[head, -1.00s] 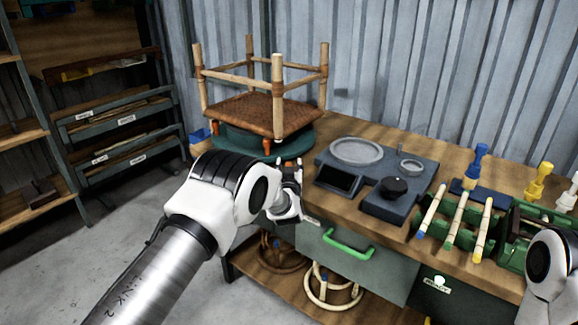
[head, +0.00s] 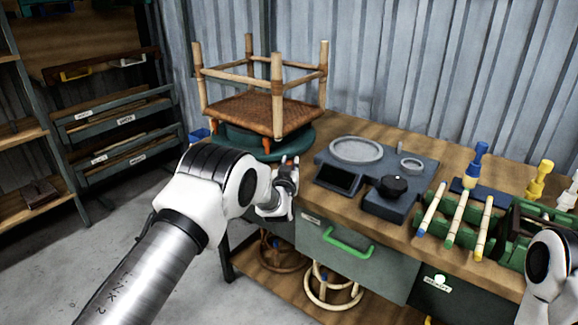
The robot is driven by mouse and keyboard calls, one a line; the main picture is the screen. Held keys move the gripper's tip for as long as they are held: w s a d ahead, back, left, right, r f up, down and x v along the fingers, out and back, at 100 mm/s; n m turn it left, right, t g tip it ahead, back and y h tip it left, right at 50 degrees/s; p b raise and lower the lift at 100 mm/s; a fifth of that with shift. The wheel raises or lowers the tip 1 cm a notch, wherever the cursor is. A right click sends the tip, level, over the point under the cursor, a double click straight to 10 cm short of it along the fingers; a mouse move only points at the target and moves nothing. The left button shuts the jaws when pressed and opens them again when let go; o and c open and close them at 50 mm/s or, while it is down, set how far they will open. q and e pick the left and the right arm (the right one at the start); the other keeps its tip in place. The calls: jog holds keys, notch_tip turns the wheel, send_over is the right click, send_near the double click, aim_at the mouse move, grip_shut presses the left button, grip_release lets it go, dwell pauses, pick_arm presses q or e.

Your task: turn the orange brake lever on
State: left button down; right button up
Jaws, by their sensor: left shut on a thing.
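An upturned rattan stool (head: 262,108) with its legs pointing up rests on a green turntable (head: 300,143) at the back left of the workbench. An orange peg (head: 266,143) shows at the turntable's front. My left gripper (head: 289,168) is at the turntable's front right edge, by the bench's front edge.
A grey scale-like station (head: 378,175) with a round dish and a black knob stands right of the gripper. Rattan sticks (head: 457,222) lie in green holders farther right. A drawer with a green handle (head: 347,243) is below the bench top.

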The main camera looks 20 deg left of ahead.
pick_arm(q)
jog(key=m+h, duration=0.1)
jog(key=h, duration=0.1)
jog(key=m+h+b, duration=0.1)
jog(key=m+h, duration=0.1)
jog(key=shift+d+f+h, duration=0.1)
jog(key=shift+d+h, duration=0.1)
jog(key=shift+h, duration=0.1)
jog(key=shift+s+d+m+g+h+b, duration=0.1)
jog(key=shift+d+m+g+h+b, duration=0.15)
jog(key=shift+m+h, duration=0.65)
jog(key=shift+d+m+g+h+b, duration=0.15)
jog(key=shift+m+h, duration=0.35)
jog(key=shift+h, duration=0.8)
jog(key=c, duration=1)
grip_release()
jog(key=v, duration=1.2)
jog(key=shift+a, duration=0.1)
